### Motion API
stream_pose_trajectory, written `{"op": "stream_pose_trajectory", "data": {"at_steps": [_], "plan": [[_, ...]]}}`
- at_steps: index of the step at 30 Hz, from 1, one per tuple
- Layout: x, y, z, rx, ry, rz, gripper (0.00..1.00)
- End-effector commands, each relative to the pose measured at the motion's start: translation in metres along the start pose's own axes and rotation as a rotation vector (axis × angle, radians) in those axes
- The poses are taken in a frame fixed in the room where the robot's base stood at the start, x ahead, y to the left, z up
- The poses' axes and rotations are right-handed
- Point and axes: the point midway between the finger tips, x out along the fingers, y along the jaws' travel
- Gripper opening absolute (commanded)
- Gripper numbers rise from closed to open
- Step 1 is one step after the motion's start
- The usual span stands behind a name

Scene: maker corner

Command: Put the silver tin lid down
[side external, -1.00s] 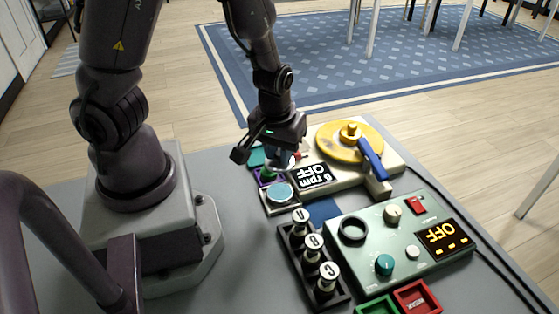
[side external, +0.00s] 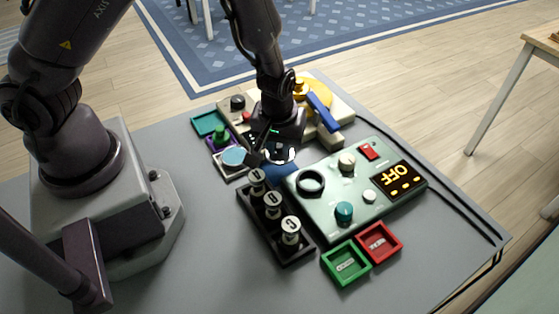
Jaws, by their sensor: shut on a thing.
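My gripper (side external: 268,150) is shut on the silver tin lid (side external: 284,156), a pale round disc partly hidden by the fingers. It holds the lid over or close to a blue patch (side external: 281,172) between the cream turntable machine and the green control box. I cannot tell whether the lid touches the surface below. A round tin with a light blue top face (side external: 234,156) sits in a small tray just left of my gripper.
The green control box (side external: 330,212) and a dark rack of lettered stampers (side external: 266,225) stand close in front. The yellow turntable (side external: 316,95) is behind. Purple (side external: 215,146) and teal (side external: 203,125) trays lie left. Green (side external: 345,277) and red (side external: 393,241) trays lie in front.

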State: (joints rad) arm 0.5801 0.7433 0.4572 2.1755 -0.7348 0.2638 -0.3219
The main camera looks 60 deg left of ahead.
Motion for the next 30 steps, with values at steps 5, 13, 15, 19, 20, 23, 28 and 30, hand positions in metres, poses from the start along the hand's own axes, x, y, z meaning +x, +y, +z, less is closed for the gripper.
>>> {"op": "stream_pose_trajectory", "data": {"at_steps": [5, 13, 15, 19, 20, 23, 28, 30], "plan": [[0.019, -0.001, 0.003, -0.001, -0.001, -0.002, 0.0], [0.046, 0.0, 0.007, 0.0, 0.0, 0.001, 0.0], [0.046, 0.0, 0.007, 0.001, 0.001, 0.001, 0.0], [0.046, 0.0, 0.007, 0.001, 0.001, 0.001, 0.0], [0.046, 0.0, 0.007, 0.001, 0.001, 0.001, 0.0], [0.049, -0.001, 0.007, 0.001, 0.001, 0.0, 0.0], [0.049, 0.0, 0.007, 0.001, 0.001, 0.001, 0.47], [0.049, 0.0, 0.007, 0.002, 0.001, 0.001, 0.47]]}}
